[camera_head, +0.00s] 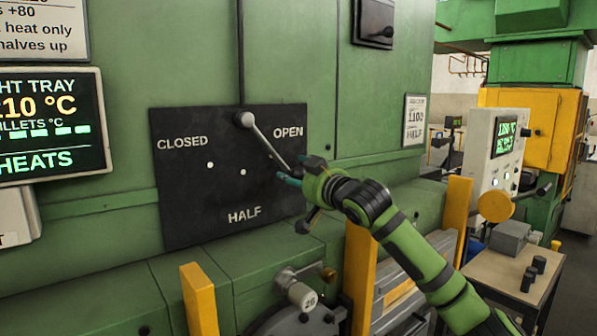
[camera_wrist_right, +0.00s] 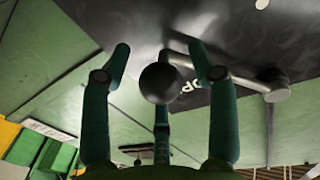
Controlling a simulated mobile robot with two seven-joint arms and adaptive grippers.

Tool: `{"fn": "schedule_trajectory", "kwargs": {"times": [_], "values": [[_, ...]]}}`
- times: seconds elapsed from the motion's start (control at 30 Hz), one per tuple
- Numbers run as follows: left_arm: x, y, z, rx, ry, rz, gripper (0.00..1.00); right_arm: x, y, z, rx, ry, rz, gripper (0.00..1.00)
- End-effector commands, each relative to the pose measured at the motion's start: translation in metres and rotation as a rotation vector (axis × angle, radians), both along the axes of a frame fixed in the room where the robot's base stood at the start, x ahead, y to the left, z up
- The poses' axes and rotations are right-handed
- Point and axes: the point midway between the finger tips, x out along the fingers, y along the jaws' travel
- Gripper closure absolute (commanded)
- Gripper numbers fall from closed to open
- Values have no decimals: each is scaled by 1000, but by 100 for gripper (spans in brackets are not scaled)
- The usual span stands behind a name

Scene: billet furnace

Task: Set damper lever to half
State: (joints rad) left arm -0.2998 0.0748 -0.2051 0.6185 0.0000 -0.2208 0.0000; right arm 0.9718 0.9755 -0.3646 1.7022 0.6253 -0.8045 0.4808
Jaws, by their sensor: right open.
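The damper lever (camera_head: 266,140) is a pale rod on a dark plate (camera_head: 200,215) marked CLOSED, OPEN and HALF. From its round hub (camera_head: 244,119) at the top of the plate, the rod slants down to the right, ending below the word OPEN. My right gripper (camera_head: 294,172) is at the rod's lower end and hides its tip. In the right wrist view, a dark ball knob (camera_wrist_right: 160,84) shows between my open green fingers, which stand apart on both sides of it. Whether any finger touches it I cannot tell. My left gripper is not in view.
A display (camera_head: 50,125) hangs left of the plate. Below are a round fitting with a valve (camera_head: 300,295) and yellow posts (camera_head: 200,300). A control box (camera_head: 495,150) and a small table (camera_head: 520,270) stand at the right. The space before the plate's left side is clear.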

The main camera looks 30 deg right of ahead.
Motion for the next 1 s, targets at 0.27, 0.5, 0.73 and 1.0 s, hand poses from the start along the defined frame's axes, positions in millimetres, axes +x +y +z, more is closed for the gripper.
{"fn": "schedule_trajectory", "kwargs": {"times": [0.27, 0.5, 0.73, 1.0], "values": [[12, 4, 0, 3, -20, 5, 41, 0, 0, 0, 0, 0, 0, 92], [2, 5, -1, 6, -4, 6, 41, 0, 1, -1, 4, 1, 0, 100], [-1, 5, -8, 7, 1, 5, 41, -1, 10, -10, 67, 6, 2, 100], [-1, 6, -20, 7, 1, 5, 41, -3, 36, -25, 257, 20, 3, 100]]}}
